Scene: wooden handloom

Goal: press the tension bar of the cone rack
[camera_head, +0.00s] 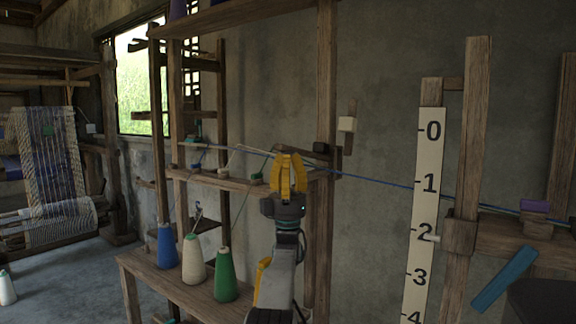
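The cone rack (326,60) is a wooden frame against the wall, with a blue, a cream and a green cone of yarn on its lower shelf. A horizontal wooden bar (222,182) crosses it at mid height, with small thread guides on it. A short upright wooden piece with a pale block (347,124) is by the right post. I cannot tell for certain which piece is the tension bar. My gripper (289,156) points up in front of the crossbar's right part and hides some of it. Contact with the bar cannot be told.
A blue thread (375,180) runs from the rack to the right, past a white numbered scale (425,205) on a wooden post. The blue (166,248), cream (194,260) and green (225,276) cones stand left of my arm. A loom (50,160) is at far left.

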